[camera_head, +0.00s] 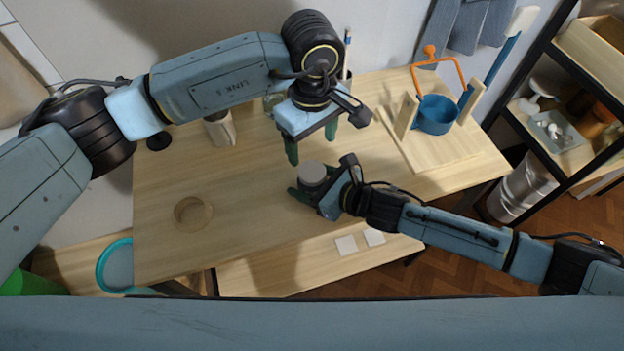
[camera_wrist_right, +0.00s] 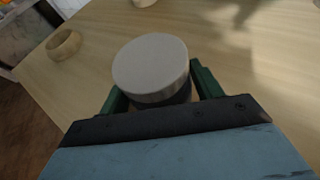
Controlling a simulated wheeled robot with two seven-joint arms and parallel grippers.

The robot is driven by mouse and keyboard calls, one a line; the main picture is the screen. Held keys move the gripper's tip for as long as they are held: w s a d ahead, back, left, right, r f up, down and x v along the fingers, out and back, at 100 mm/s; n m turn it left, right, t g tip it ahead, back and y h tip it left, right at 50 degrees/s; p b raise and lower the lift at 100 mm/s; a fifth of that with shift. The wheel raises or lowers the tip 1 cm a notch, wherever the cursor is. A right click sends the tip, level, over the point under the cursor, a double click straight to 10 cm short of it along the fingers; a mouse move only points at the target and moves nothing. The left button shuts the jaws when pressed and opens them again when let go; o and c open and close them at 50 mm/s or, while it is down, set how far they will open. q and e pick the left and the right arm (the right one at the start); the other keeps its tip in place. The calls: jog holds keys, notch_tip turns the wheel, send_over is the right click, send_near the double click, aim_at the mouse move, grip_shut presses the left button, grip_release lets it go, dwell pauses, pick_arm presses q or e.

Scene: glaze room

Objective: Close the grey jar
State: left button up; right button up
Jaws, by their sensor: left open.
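The grey jar (camera_head: 312,186) stands on the wooden table, with a dark body and a pale grey round lid (camera_head: 312,171) on top. In the right wrist view the lid (camera_wrist_right: 151,66) sits over the dark body (camera_wrist_right: 178,96); it looks roughly level, but I cannot tell whether it is tight. My right gripper (camera_head: 312,192) has its green fingers on both sides of the body, below the lid, and appears shut on it; it also shows in the right wrist view (camera_wrist_right: 160,98). My left gripper (camera_head: 311,146) is open and empty, pointing down above and behind the jar.
A round wooden ring or bowl (camera_head: 193,211) lies at the table's left. A cup (camera_head: 220,129) stands behind. The table's front middle is clear.

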grip_shut()
pick_arm(q)
jog(key=n, duration=1.2)
jog(key=shift+n, duration=0.4)
jog(key=n, duration=0.3)
jog(key=shift+n, duration=0.4)
jog(key=n, duration=0.3)
jog(key=shift+n, duration=0.4)
jog(key=n, duration=0.5)
jog(key=shift+n, duration=0.3)
jog(key=n, duration=1)
